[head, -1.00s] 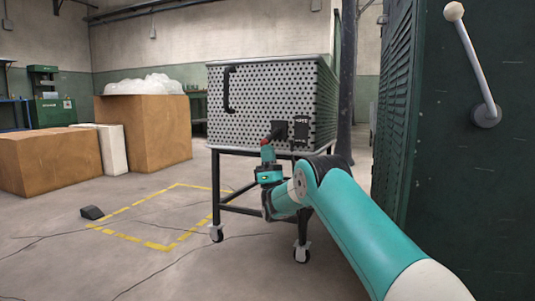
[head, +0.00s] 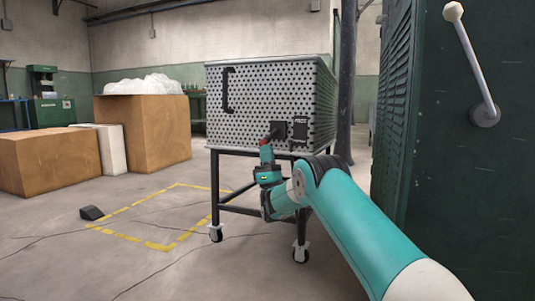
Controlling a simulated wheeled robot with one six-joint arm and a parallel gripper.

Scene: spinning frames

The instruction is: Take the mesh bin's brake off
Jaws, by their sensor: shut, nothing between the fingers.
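The mesh bin (head: 255,95) is a perforated grey metal box on a dark wheeled frame, in the middle of the head view. A black bracket handle (head: 227,90) is on its front, at the upper left. A small black plate (head: 300,130) at the lower right of the front carries pale lettering that seems to read FREE. My gripper (head: 275,131) is shut and empty, with its dark tip up against the bin's front just left of that plate. Whether it touches is hard to tell. Part of the front behind the tip is hidden.
A yellow taped rectangle (head: 150,245) lies on the floor at the left, with a black wedge (head: 92,213) at its corner. Brown boxes (head: 148,132) stand at the back left. A dark green cabinet (head: 470,170) with a lever (head: 472,60) closes off the right side.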

